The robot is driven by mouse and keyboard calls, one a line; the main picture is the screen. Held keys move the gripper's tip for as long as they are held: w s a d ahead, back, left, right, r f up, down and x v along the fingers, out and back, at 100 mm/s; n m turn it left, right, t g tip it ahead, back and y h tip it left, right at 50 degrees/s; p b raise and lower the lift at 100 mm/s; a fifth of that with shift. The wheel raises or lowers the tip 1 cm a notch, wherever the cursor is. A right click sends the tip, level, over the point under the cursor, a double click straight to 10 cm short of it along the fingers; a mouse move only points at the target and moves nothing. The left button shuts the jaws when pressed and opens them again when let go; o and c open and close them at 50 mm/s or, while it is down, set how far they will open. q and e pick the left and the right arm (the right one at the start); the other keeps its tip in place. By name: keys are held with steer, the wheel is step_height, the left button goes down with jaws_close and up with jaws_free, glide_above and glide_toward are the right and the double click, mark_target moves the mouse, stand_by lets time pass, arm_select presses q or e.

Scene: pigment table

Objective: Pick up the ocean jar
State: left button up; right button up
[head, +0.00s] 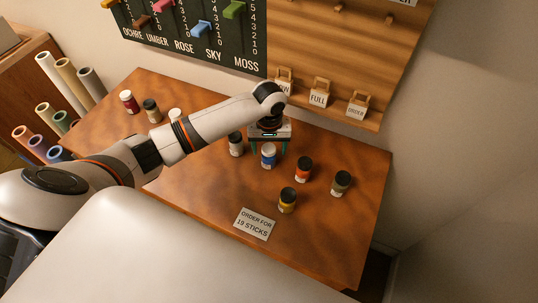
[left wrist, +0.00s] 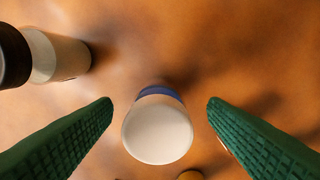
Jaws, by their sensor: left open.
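A blue jar (head: 268,157) with a pale lid stands on the wooden table; I take it for the ocean jar, though I cannot read its label. My left gripper (head: 269,143) is over it, pointing down and open. In the left wrist view the jar's round white lid (left wrist: 157,134) shows with a blue edge behind it. The green fingers of the left gripper (left wrist: 160,104) are on either side of the jar, with gaps between them and the lid. My right gripper is not in view.
A pale, dark-lidded jar (head: 236,144) stands close on the left. Orange (head: 303,170), olive (head: 341,184) and yellow (head: 287,201) jars stand to the right and in front. An order card (head: 255,223) lies at the front. The table's right front is clear.

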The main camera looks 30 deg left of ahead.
mark_target(269, 157)
arm_select(q)
steer(key=shift+s+f+p, duration=0.15)
steer(key=shift+f+p, duration=0.15)
steer(key=shift+f, duration=0.95)
steer(key=shift+s+f+p, duration=0.1)
steer(key=shift+f+p, duration=0.2)
steer(key=shift+f, duration=0.95)
steer(key=c, duration=1.1)
steer(key=shift+r, duration=0.1)
